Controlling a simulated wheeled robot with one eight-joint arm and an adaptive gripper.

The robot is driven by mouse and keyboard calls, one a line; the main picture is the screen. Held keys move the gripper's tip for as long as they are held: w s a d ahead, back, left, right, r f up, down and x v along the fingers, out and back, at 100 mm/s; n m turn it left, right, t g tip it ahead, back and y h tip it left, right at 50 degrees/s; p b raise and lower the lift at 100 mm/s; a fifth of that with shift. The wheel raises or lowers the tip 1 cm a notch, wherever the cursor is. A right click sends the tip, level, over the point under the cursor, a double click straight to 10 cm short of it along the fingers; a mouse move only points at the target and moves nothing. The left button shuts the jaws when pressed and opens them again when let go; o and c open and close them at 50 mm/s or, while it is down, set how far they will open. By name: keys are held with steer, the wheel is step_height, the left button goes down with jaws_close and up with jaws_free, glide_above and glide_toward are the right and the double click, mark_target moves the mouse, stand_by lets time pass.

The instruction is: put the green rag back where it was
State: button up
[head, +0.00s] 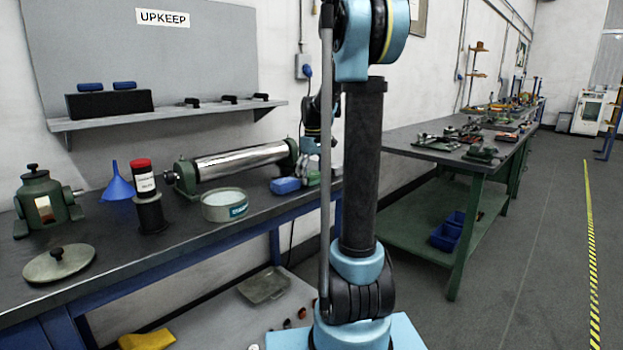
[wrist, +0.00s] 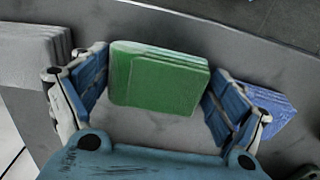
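The green rag (wrist: 158,82) is a folded, layered block in the middle of the wrist view. It lies between the two fingers of my gripper (wrist: 157,72). The fingers stand wide apart, one on each side of the rag, with a narrow gap showing on the left; contact on the right is unclear. In the head view my gripper (head: 312,145) is small, pointing down over the far right end of the near bench, partly behind my arm. I cannot make out the green rag clearly there.
The bench (head: 130,245) also holds a metal roller (head: 240,160), a round tin (head: 225,206), a black-and-red bottle (head: 143,180) and a blue funnel (head: 118,185).

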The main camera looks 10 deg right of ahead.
mark_target(313, 174)
steer(key=shift+r, duration=0.1)
stand_by(0.3)
step_height(313, 174, up, 12)
steer(key=s+f+m, duration=0.1)
steer(key=s+f, duration=0.2)
steer(key=s, duration=0.3)
steer(key=s+f+m+t, duration=0.1)
steer(key=s+f, duration=0.1)
steer(key=s, duration=0.4)
steer(key=s+f+m, duration=0.1)
steer(key=s+f, duration=0.2)
steer(key=s, duration=0.3)
steer(key=s+f+m+t, duration=0.1)
steer(key=s+f+m, duration=0.3)
steer(key=s+f, duration=1.2)
steer(key=shift+s+a+f, duration=0.2)
steer(key=shift+s+f, duration=0.1)
steer(key=shift+s, duration=0.05)
steer(key=shift+w+f, duration=0.2)
steer(key=shift+w, duration=0.35)
